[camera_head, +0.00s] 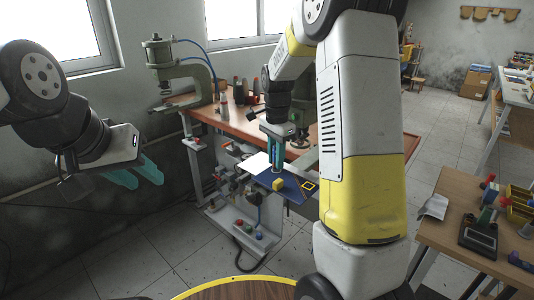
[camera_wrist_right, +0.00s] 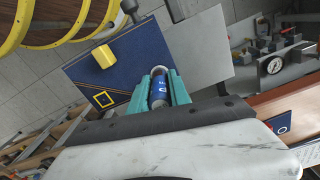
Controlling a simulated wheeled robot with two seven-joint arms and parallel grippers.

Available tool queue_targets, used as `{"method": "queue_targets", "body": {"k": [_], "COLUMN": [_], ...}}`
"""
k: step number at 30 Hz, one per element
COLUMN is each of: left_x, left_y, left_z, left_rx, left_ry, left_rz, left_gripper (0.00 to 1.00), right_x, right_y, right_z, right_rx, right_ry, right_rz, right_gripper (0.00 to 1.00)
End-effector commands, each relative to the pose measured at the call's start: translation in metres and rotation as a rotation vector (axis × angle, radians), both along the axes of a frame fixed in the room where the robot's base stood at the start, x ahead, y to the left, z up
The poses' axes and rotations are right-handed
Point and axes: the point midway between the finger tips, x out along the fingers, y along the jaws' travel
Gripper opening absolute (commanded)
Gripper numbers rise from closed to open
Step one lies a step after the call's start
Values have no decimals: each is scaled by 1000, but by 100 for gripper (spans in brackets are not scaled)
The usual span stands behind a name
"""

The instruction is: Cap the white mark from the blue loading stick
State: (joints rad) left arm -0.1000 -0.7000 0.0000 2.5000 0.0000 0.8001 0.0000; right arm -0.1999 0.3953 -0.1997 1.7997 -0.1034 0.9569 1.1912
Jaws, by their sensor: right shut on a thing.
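My right gripper (camera_head: 277,152) hangs above the workbench's front edge, beside a dark blue panel (camera_head: 294,190). In the right wrist view its teal fingers (camera_wrist_right: 158,92) are shut on a blue cylinder with white lettering, the blue loading stick (camera_wrist_right: 159,90). I cannot tell which surface is the white mark. A pale flat plate (camera_wrist_right: 198,50) lies behind the stick, beside the blue panel (camera_wrist_right: 85,75). My left gripper (camera_head: 143,174) is empty and open at the left, away from the bench.
A yellow block (camera_head: 279,184) and yellow square outline (camera_head: 310,186) are on the blue panel. A green press (camera_head: 160,52) stands at the bench's back left. A pressure gauge (camera_wrist_right: 273,65) shows in the wrist view. A side table (camera_head: 455,215) stands right. Open floor lies between.

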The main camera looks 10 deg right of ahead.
Motion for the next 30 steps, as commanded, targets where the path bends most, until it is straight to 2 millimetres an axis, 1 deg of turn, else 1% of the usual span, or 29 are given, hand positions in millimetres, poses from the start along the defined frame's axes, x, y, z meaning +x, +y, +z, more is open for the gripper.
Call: {"method": "queue_targets", "body": {"k": [4, 7, 24, 30], "left_x": [0, 0, 0, 0], "left_y": [0, 0, 0, 0], "left_z": [0, 0, 0, 0], "left_rx": [0, 0, 0, 0], "left_ry": [0, 0, 0, 0], "left_rz": [0, 0, 0, 0], "left_gripper": [36, 36, 36, 36], "right_x": [0, 0, 0, 0], "right_y": [0, 0, 0, 0], "right_z": [-1, 3, 49, 59], "right_rx": [0, 0, 0, 0], "right_ry": [2, 1, 0, 1], "right_rz": [0, 0, 0, 0], "right_gripper": [0, 0, 0, 0]}}
